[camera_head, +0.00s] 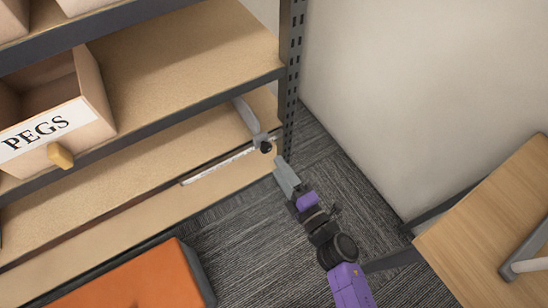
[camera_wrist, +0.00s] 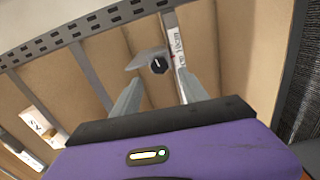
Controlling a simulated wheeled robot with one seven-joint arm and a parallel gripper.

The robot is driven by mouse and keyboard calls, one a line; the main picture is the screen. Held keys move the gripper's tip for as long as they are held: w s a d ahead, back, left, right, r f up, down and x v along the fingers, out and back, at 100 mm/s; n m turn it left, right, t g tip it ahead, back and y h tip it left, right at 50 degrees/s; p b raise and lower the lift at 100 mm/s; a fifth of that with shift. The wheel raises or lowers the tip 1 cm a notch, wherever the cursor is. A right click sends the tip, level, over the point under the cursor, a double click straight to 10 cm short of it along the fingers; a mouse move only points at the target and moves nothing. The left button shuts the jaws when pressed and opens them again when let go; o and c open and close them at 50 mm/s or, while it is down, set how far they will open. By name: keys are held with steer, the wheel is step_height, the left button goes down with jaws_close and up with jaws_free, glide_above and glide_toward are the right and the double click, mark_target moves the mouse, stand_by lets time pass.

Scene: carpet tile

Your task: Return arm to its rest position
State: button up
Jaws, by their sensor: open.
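My arm (camera_head: 345,285), purple and black, reaches up from the lower right in the head view. My gripper (camera_head: 284,168) is at the right front corner of a shelf, close to the metal upright. In the wrist view, my gripper (camera_wrist: 160,76) has its two grey fingers spread, with nothing held between them. Beyond the fingertips is a measuring tool with a black knob (camera_wrist: 159,65), a grey head and a white marked ruler (camera_wrist: 178,50). In the head view, the tool's ruler (camera_head: 215,168) lies along the shelf's front. Whether a finger touches the tool I cannot tell.
The shelving unit's perforated upright (camera_head: 291,60) stands beside my gripper. A bin labelled PEGS (camera_head: 88,95) sits on a shelf at left. An orange-topped item (camera_head: 140,280) is at bottom left, a wooden table (camera_head: 490,225) at right. Carpet between is open.

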steer(key=shift+s+d, duration=0.3)
steer(key=shift+s, duration=0.1)
stand_by(0.3)
steer(key=s+d+r+m+t+h, duration=0.3)
steer(key=s+d+r+m, duration=0.3)
steer(key=d+r+m, duration=0.3)
steer(key=s+d+r+m+g+h, duration=0.1)
steer(key=s+d+r+m+h, duration=0.1)
steer(key=s+d+m, duration=0.45)
steer(key=s+d+r+m+g+h, duration=0.1)
steer(key=s+r+m+h, duration=0.25)
steer(key=s, duration=0.65)
steer(key=s+d+r+m+g+h, duration=0.1)
steer(key=s+d+m+h, duration=0.15)
steer(key=s+m, duration=0.45)
step_height(320, 180, up, 23)
steer(key=s+n+y+p, duration=0.1)
steer(key=p, duration=2.1)
steer(key=shift+s+d+n, duration=0.15)
steer(key=shift+s+n, duration=0.05)
steer(key=shift+n, duration=0.2)
